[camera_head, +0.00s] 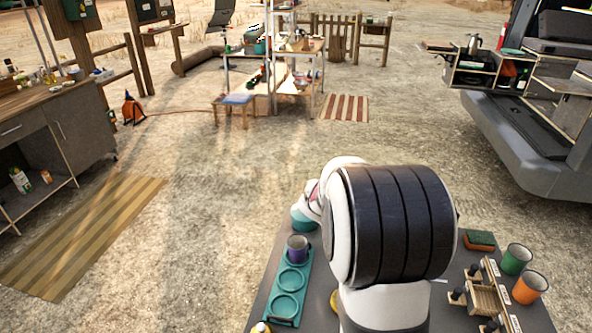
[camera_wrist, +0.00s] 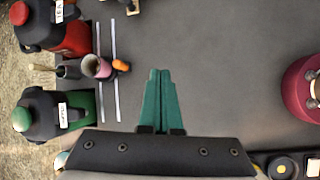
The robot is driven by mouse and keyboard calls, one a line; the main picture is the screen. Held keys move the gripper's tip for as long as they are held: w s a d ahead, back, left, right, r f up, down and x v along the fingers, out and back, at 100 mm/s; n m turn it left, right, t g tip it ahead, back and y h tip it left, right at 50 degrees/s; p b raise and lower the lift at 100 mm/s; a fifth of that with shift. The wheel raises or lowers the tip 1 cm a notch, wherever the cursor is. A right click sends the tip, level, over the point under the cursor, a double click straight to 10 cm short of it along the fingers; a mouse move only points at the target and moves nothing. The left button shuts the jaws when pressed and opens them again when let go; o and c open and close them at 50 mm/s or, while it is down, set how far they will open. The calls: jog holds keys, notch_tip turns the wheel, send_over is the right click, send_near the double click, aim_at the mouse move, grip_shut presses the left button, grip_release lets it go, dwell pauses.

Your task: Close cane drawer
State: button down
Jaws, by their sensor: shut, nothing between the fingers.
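My gripper (camera_wrist: 158,78) has teal fingers, pressed together and empty, above a bare dark grey surface in the wrist view. I cannot pick out a cane drawer with certainty in either view. In the head view, a small light-wood unit (camera_head: 489,299) with dark knobs and white labels stands at the right of the near table. I cannot tell whether it is the cane drawer or whether any part of it is open. My arm covers the middle of that table and hides my gripper in the head view.
In the wrist view, a red labelled container (camera_wrist: 68,36) and a green one (camera_wrist: 72,112) stand left; a dark red pot (camera_wrist: 302,90) stands right. On the near table, a teal tray (camera_head: 287,305) holds a purple mug (camera_head: 297,248); green (camera_head: 515,260) and orange mugs (camera_head: 528,288) stand right.

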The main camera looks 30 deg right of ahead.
aim_at(472, 296)
jog(key=s+d+f+n, duration=0.1)
jog(key=d+f, duration=0.3)
jog(key=s+d+f+n+h, duration=0.1)
jog(key=s+d+f+n, duration=0.1)
jog(key=d, duration=0.3)
jog(key=s+d+f+n+g, duration=0.1)
jog(key=s+d+f, duration=0.1)
jog(key=d+f, duration=0.3)
jog(key=shift+d+f, duration=0.25)
jog(key=shift+f, duration=0.05)
jog(key=shift+s+d, duration=0.35)
jog(key=shift+d, duration=0.2)
jog(key=shift+s+d, duration=0.3)
jog(key=shift+d, duration=0.2)
jog(key=shift+s+d, duration=0.35)
jog(key=shift+d, duration=0.15)
jog(key=s+d, duration=0.5)
